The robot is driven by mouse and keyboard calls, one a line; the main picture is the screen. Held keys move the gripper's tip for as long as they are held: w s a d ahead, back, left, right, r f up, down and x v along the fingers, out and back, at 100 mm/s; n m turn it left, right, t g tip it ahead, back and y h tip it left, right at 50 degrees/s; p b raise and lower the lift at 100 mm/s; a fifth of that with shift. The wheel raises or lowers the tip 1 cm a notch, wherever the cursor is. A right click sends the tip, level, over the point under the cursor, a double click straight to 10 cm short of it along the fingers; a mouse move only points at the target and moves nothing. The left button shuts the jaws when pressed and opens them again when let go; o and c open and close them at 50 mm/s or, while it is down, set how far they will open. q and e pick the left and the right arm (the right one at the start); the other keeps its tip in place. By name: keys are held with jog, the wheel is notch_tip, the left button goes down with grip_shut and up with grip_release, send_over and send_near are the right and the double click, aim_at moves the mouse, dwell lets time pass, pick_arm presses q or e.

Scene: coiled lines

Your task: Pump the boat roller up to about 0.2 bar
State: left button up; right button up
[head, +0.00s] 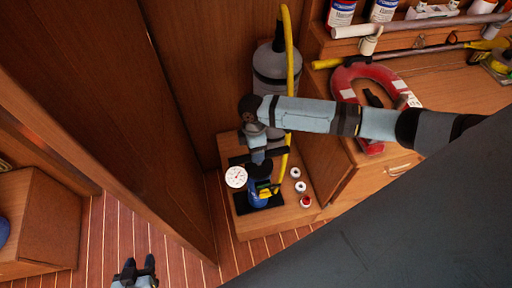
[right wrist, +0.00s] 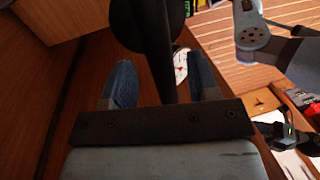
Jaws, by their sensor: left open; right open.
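A blue pump (head: 260,197) with a black base stands on a low wooden step. Its white round dial gauge (head: 236,177) faces up; the needle is too small to read. A black bar, apparently the pump handle (head: 277,152), lies under my right gripper (head: 258,160). In the right wrist view that gripper (right wrist: 163,82) is open, its blue fingers either side of a dark shaft with visible gaps. A grey cylinder (head: 270,88), apparently the boat roller, stands upright behind, partly hidden by my right arm. A yellow hose (head: 288,40) runs past it. My left gripper (head: 139,266) is open and empty over the floor.
Several small caps (head: 301,187) lie on the step (head: 270,222) right of the pump. A red horseshoe buoy (head: 345,80) and cans (head: 341,13) are at the right. A wooden wall (head: 120,80) bounds the left; the striped floor (head: 125,228) is clear.

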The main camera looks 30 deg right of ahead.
notch_tip(320, 180, up, 8)
jog(key=w, duration=0.1)
jog(key=shift+w+d, duration=0.15)
jog(key=shift+w, duration=0.1)
dwell(0.4)
jog(key=s+a+f+m+t+y+p, duration=0.1)
jog(key=s+a+f+m+t+y, duration=0.15)
jog(key=a, duration=0.35)
jog(key=s+a+f+m+t+y+p, duration=0.2)
jog(key=s+a+m+t+y, duration=0.1)
jog(key=s+a+t, duration=0.15)
jog(key=s+d+m+t+h+p, duration=0.2)
jog(key=s+d+m+t, duration=0.4)
jog(key=s, duration=0.4)
jog(key=shift+s+d+r+h, duration=0.2)
jog(key=shift+d+h, duration=0.25)
jog(key=shift+d, duration=0.2)
jog(key=shift+m, duration=0.25)
dwell(1.0)
